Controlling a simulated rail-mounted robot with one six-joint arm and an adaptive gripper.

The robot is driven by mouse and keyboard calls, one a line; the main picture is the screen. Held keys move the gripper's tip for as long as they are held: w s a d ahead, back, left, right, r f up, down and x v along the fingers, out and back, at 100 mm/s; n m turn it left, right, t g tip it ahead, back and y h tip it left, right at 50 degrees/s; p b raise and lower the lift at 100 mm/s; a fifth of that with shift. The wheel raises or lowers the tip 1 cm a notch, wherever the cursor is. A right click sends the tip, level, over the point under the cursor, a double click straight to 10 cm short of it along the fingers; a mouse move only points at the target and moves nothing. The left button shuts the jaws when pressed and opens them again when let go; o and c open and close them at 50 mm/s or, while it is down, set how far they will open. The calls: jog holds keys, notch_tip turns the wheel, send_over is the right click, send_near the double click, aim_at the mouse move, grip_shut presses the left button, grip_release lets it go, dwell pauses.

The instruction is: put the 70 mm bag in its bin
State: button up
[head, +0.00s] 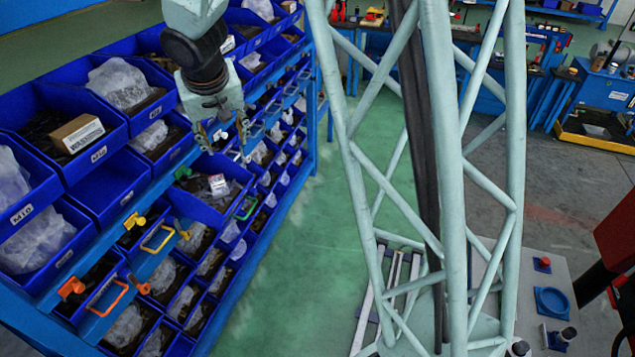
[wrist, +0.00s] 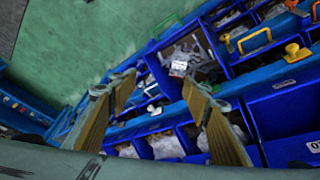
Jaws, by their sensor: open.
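My gripper (head: 224,143) hangs open and empty over the rack of blue bins at the left. In the wrist view its two tan fingers (wrist: 157,84) are spread apart with nothing between them. A clear bag with a white label (head: 218,183) lies in a pulled-out blue bin (head: 232,214) below my gripper. The bag also shows in the wrist view (wrist: 180,63), beyond the fingertips and apart from them. Its label is too small to read, so I cannot tell whether it is the 70 mm bag. I cannot tell which bin is meant for 70 mm.
Blue bins hold dark parts and clear bags; a cardboard box (head: 76,133) lies in one. Orange (head: 107,300) and yellow (head: 158,238) handles stick out from the rack. My pale lattice column fills the middle. Green floor (head: 290,250) is clear beside the rack.

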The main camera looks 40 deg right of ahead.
jog(key=s+d+r, duration=0.1)
jog(key=s+r, duration=0.7)
jog(key=s, duration=0.3)
jog(key=s+d+r, duration=0.1)
jog(key=s+r, duration=0.7)
jog(key=s, duration=0.3)
jog(key=s+a+r+n, duration=0.1)
jog(key=s+a, duration=0.1)
jog(key=s, duration=0.9)
jog(key=s+a+r+n+y, duration=0.1)
jog(key=s+a, duration=0.1)
jog(key=s, duration=0.9)
jog(key=shift+s+r+g+y, duration=0.2)
jog(key=shift+s+g+y, duration=0.1)
jog(key=shift+g, duration=0.1)
jog(key=shift+c, duration=0.5)
